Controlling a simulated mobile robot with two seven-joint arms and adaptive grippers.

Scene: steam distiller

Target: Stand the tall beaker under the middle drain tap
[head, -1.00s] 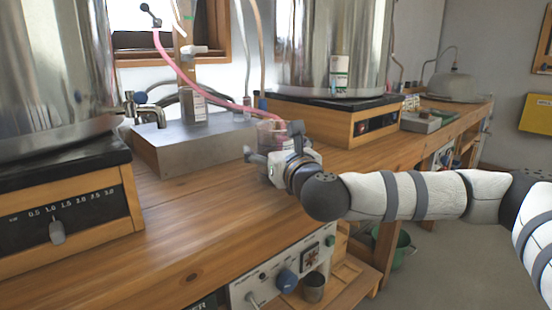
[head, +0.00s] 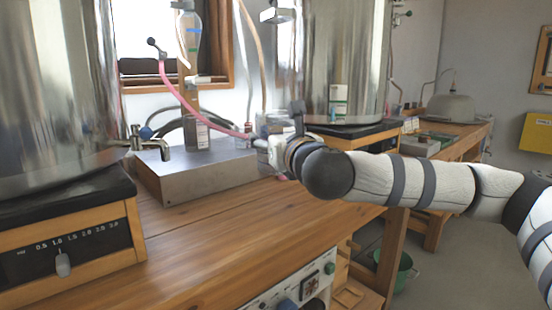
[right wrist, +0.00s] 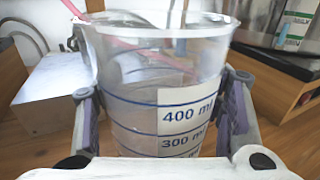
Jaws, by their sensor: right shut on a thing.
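A clear beaker with blue rings and a white label reading 400 ml and 300 ml (right wrist: 130,105) fills the right wrist view, upright. My right gripper (right wrist: 160,92) is shut on it, one finger on each side. In the head view my right gripper (head: 277,147) is above the bench, right of the grey metal box, and mostly hides the beaker (head: 270,121). A metal drain tap with a blue knob (head: 146,143) sticks out from the left steel vessel above the box. I cannot tell whether it is the middle one. My left gripper is not in view.
Another steel vessel (head: 345,60) stands beyond my right gripper. The wooden bench top (head: 200,235) in front of the box is clear.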

